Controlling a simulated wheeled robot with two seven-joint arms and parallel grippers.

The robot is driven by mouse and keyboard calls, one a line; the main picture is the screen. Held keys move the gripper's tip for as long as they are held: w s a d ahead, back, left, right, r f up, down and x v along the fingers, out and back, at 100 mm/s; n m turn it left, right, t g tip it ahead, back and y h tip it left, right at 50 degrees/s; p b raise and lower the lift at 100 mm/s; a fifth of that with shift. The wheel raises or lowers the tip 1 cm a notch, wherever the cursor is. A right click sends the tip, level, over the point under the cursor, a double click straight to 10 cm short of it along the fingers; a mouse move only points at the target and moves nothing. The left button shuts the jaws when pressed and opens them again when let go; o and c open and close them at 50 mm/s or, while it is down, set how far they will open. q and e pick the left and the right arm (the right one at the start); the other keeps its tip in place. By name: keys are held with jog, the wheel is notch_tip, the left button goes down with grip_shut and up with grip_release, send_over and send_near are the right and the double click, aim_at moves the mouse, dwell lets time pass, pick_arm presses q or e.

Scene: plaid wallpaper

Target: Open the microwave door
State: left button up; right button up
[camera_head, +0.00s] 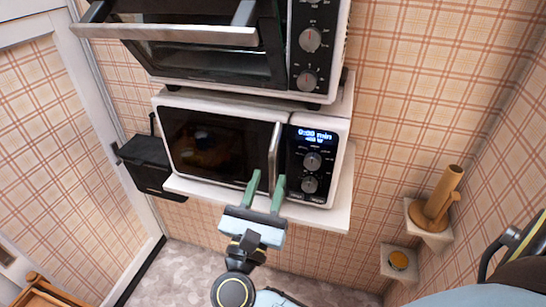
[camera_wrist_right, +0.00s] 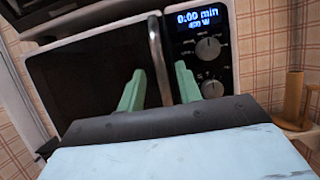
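The white microwave (camera_head: 220,150) sits on a white shelf, its dark-windowed door shut. Its vertical silver handle (camera_head: 274,155) is at the door's right edge, beside the lit control panel (camera_head: 312,165). My right gripper (camera_head: 266,182) is open, its green fingers at the lower part of the handle. In the right wrist view, the handle (camera_wrist_right: 157,60) runs down between the two spread fingers (camera_wrist_right: 160,85), with visible gaps on both sides. Whether the fingertips reach around the handle in depth is hard to tell. My left gripper is not in view.
A toaster oven (camera_head: 215,55) with a long bar handle stands right above the microwave. A black box (camera_head: 150,165) is left of the shelf (camera_head: 335,205). Wooden items on small wall shelves (camera_head: 435,215) are at the right. A white door frame is at the left.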

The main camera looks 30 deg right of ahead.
aim_at(272, 170)
jog(key=shift+p+x, duration=0.55)
jog(key=shift+x, duration=1.8)
jog(key=shift+f, duration=0.1)
grip_shut()
